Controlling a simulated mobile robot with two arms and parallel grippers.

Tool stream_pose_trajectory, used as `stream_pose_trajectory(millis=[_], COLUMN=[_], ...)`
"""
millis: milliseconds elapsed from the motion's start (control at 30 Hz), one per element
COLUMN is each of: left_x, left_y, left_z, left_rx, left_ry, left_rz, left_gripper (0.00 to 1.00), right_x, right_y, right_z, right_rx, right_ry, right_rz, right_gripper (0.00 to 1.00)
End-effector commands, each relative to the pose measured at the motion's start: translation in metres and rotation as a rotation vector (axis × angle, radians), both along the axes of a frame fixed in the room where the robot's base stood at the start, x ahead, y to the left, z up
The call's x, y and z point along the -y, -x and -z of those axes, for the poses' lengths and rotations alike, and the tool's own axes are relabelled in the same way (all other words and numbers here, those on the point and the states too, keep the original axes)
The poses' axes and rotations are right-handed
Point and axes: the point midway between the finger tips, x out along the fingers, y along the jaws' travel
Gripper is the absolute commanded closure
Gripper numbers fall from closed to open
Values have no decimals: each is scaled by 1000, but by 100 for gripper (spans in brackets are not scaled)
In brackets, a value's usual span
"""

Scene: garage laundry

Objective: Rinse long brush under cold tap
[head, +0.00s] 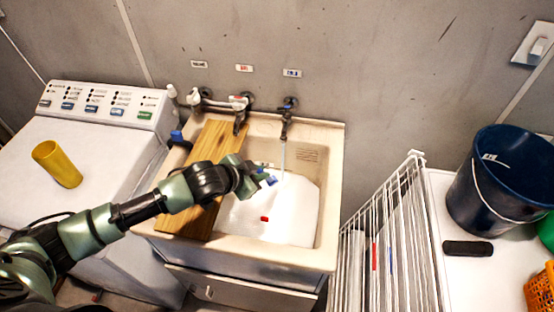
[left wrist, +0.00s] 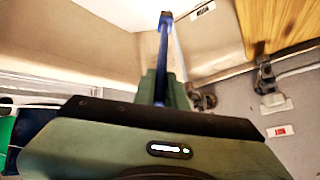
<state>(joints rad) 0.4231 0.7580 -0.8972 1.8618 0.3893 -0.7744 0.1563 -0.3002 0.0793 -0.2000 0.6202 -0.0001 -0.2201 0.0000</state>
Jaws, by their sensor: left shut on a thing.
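My left gripper (head: 262,178) is over the sink basin, shut on a slim blue tool that looks like the long brush (head: 270,181). In the left wrist view the blue brush (left wrist: 163,50) sticks straight out from between the fingers. Its bristles cannot be made out. The cold tap (head: 286,117), under the blue label (head: 292,72), is running; a thin stream of water (head: 282,157) falls into the sink (head: 326,215). The brush is close beside the stream, and I cannot tell whether water touches it. My right gripper is not in view.
A wooden board (head: 207,148) lies across the sink's left side. A red-labelled tap (head: 239,104) is left of the cold tap. A washing machine with a yellow cup (head: 57,164) is left; a white rack (head: 385,235) and blue bucket (head: 500,180) are right.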

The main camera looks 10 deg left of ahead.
Motion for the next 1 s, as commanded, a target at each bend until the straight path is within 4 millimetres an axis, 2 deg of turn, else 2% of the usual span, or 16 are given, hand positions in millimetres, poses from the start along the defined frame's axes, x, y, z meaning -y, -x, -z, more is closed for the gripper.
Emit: stream_pose_trajectory(millis=[433, 1000], left_x=[0, -6], left_y=[1, 44], left_z=[-3, -39], left_rx=[0, -1], left_ry=[0, 1], left_rz=[0, 0], left_gripper=[100, 100], right_x=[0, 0], right_y=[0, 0], right_z=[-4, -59], right_rx=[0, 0], right_ry=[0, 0], right_rz=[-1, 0], right_gripper=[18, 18])
